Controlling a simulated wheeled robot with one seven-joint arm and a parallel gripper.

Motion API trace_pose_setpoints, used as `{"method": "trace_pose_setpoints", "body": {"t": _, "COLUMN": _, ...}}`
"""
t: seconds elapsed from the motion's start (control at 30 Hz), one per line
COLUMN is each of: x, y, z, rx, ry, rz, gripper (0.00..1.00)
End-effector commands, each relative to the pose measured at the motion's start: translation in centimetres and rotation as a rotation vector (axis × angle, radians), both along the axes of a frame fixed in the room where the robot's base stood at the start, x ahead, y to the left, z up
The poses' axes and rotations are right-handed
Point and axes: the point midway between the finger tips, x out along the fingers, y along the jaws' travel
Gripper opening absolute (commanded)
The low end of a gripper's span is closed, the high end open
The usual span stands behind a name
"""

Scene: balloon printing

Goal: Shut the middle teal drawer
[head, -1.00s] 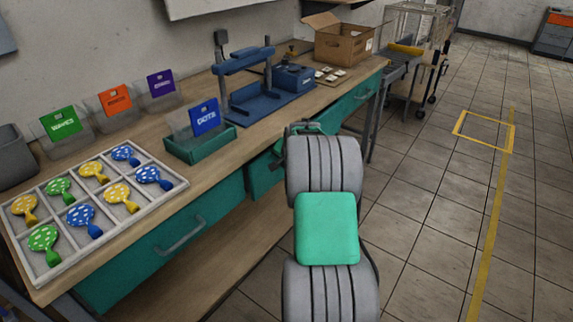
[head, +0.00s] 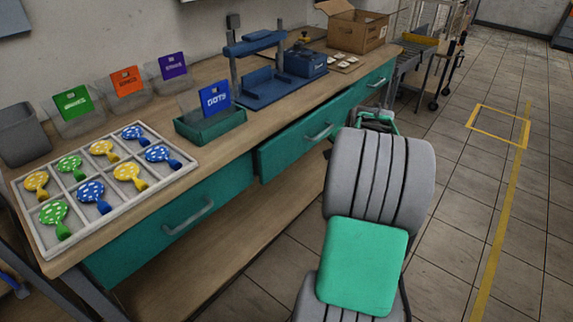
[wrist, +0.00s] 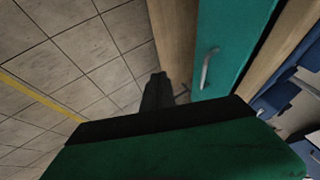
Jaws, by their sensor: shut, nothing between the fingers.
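The middle teal drawer (head: 293,146) is in the bench front in the head view, with a grey bar handle (head: 319,133). Its front appears to stand out a little from the bench, so it looks slightly open. My gripper (head: 372,120) is to the right of that handle, in front of the bench and mostly hidden behind my arm. Its dark fingers (wrist: 157,92) are together and empty in the wrist view. The wrist view also shows a teal drawer front (wrist: 225,50) with a handle; I cannot tell which drawer it is.
The left teal drawer (head: 150,240) looks flush, and a right teal drawer (head: 372,90) is farther along. The bench top holds a balloon tray (head: 130,185), a blue press (head: 265,85) and a cardboard box (head: 355,35). The tiled floor (head: 450,190) to the right is clear.

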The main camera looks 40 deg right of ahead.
Motion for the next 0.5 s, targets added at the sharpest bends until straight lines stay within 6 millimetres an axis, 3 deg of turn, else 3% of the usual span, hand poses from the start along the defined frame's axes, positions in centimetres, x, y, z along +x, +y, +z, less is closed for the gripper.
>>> {"method": "trace_pose_setpoints", "body": {"t": 0.03, "x": -3.1, "y": -2.2, "z": -3.2, "rx": 0.02, "ry": 0.015, "rz": -0.066, "gripper": 0.0}}
{"method": "trace_pose_setpoints", "body": {"t": 0.1, "x": -6.9, "y": -4.1, "z": -6.4, "rx": 0.057, "ry": 0.031, "rz": -0.135, "gripper": 0.0}}
{"method": "trace_pose_setpoints", "body": {"t": 0.17, "x": -9.8, "y": -4.6, "z": -9.8, "rx": 0.111, "ry": 0.03, "rz": -0.165, "gripper": 0.0}}
{"method": "trace_pose_setpoints", "body": {"t": 0.23, "x": -11.4, "y": -3.5, "z": -13.0, "rx": 0.189, "ry": -0.015, "rz": -0.149, "gripper": 0.0}}
{"method": "trace_pose_setpoints", "body": {"t": 0.37, "x": -10.0, "y": 0.3, "z": -14.5, "rx": 0.301, "ry": -0.151, "rz": -0.05, "gripper": 0.0}}
{"method": "trace_pose_setpoints", "body": {"t": 0.5, "x": -5.9, "y": 6.4, "z": -12.3, "rx": 0.412, "ry": -0.336, "rz": 0.109, "gripper": 0.0}}
